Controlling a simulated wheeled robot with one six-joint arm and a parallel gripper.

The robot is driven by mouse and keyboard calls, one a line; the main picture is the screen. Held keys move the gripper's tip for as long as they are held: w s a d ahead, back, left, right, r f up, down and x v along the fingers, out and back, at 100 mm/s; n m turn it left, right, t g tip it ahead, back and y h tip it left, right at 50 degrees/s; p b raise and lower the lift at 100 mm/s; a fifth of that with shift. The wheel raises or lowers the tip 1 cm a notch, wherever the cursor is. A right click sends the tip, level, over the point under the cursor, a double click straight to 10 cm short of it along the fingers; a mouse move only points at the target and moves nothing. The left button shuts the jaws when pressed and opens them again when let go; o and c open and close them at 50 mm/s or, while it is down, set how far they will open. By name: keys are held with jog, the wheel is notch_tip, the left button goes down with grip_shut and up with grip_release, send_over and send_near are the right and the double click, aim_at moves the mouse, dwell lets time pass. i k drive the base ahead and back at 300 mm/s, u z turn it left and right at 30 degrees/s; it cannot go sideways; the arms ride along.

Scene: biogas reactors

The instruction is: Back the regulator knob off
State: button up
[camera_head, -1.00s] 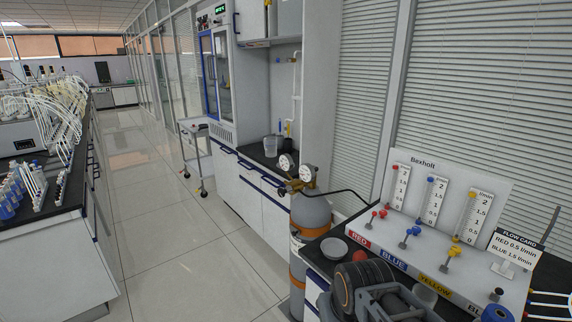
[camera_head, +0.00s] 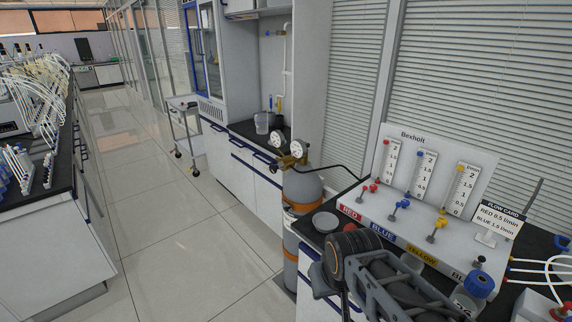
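A gas cylinder (camera_head: 303,190), grey with orange bands, stands upright at the near end of the cabinet run. My arm's dark wrist joint (camera_head: 352,256), with an orange ring, shows over the bench at lower right, apart from the cylinder. Grey linkage of my gripper (camera_head: 410,290) seems to lie behind it; its fingertips cannot be made out. Nothing of mine touches the regulator.
A white flow panel (camera_head: 435,195) with several coloured valves stands on the dark bench at right. A flow card (camera_head: 497,218) stands beside it. A black hose (camera_head: 335,168) runs from the regulator toward the panel. The tiled aisle (camera_head: 180,235) at left is clear.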

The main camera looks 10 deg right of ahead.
aim_at(273, 168)
jog(key=u, duration=0.4)
jog(key=k, duration=0.95)
jog(key=u, duration=1.3)
jog(key=i, duration=2.4)
jog(key=z, duration=0.9)
jog(key=i, duration=1)
jog(key=z, duration=1.55)
jog(key=i, duration=0.55)
jog(key=z, duration=0.4)
